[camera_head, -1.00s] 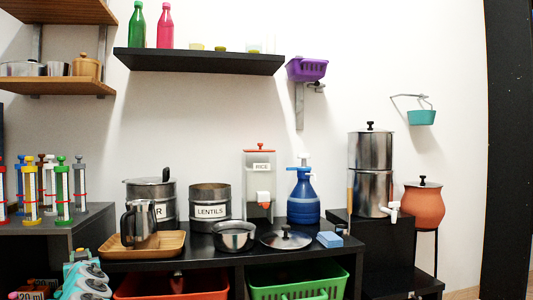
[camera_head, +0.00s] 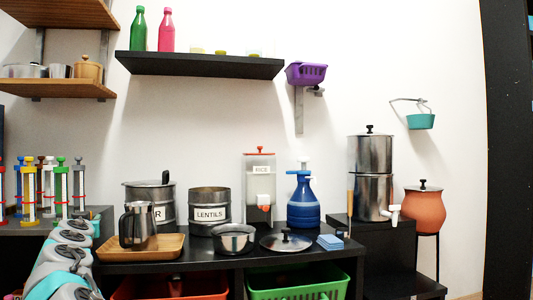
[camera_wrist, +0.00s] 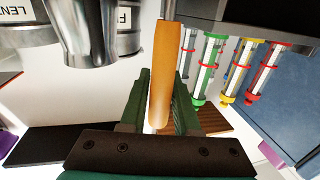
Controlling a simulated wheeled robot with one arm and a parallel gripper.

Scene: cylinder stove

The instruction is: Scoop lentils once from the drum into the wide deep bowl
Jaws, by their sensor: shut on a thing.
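The lentils drum (camera_head: 209,213) is a labelled metal cylinder, open on top, on the black counter; its contents are hidden from this angle. Part of it shows upside down in the wrist view (camera_wrist: 22,22). A shiny steel bowl (camera_head: 234,241), the likely wide deep bowl, stands just in front and right of the drum. My gripper (camera_wrist: 160,92) is shut on an orange-brown handle (camera_wrist: 163,60) with a metal shaft running out of the top of the wrist picture. The tool's far end is out of view. My arm is at lower left in the head view.
A steel pitcher (camera_head: 138,227) stands on a wooden tray (camera_head: 168,248) left of the drum, near my arm. Another labelled canister (camera_head: 168,190) is behind it. A lid (camera_head: 286,242) lies right of the bowl. Syringe-like tubes (camera_head: 61,195) stand at far left.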

